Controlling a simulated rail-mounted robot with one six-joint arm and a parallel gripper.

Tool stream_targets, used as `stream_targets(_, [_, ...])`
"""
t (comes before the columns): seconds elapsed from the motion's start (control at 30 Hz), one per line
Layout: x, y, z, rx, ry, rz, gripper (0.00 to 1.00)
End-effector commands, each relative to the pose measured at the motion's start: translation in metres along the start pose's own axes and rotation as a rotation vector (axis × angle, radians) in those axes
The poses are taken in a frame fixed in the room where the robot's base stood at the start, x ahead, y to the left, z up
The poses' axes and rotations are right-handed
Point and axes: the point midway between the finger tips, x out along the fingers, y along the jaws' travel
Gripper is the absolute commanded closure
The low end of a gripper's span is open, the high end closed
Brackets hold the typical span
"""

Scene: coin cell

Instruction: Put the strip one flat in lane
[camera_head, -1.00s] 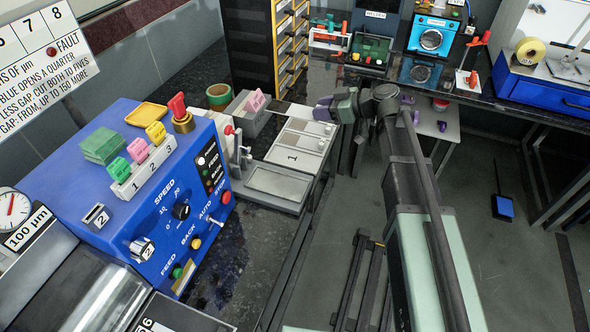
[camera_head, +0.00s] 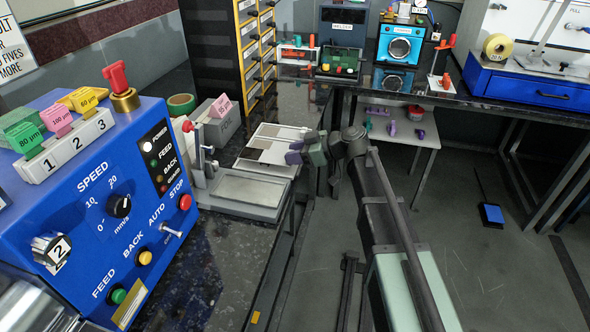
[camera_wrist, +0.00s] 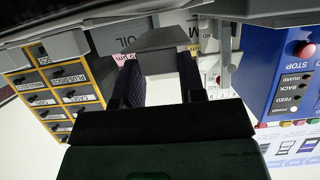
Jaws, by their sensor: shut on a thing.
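My gripper (camera_head: 298,155) shows small and from the side in the head view, at the right edge of the white lane board (camera_head: 262,132). The board carries grey and brownish patches, and my gripper and wrist hide part of its right side. In the wrist view the two dark fingers (camera_wrist: 160,78) stand apart with a grey block-like piece (camera_wrist: 165,62) between their tips. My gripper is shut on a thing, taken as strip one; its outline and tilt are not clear. I cannot tell whether it touches the board.
A grey flat-topped fixture (camera_head: 245,190) stands in front of the board, beside the blue machine (camera_head: 85,200). A grey bin (camera_head: 215,122) with a pink tag stands behind left. A drawer cabinet (camera_head: 258,50) rises at the back. Open floor lies right of my arm.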

Motion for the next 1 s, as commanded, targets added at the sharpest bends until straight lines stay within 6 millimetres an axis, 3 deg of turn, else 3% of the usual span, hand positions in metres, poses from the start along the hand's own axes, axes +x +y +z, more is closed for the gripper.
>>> stream_targets(0.03, [0.009,0.0,0.021,0.0,0.0,0.0,0.89])
stream_targets(0.1, [0.012,0.0,0.029,0.0,0.0,0.0,0.89])
stream_targets(0.47, [0.012,0.0,0.028,0.0,0.0,0.0,0.89])
stream_targets(0.5, [0.011,0.0,0.027,0.0,0.0,0.0,0.6])
stream_targets(0.63, [0.011,0.0,0.027,0.0,0.0,0.0,0.4])
stream_targets(0.9, [0.009,0.0,0.023,0.0,0.0,-0.001,0.38])
stream_targets(1.0, [-0.003,0.0,0.021,0.001,0.0,0.001,0.38])
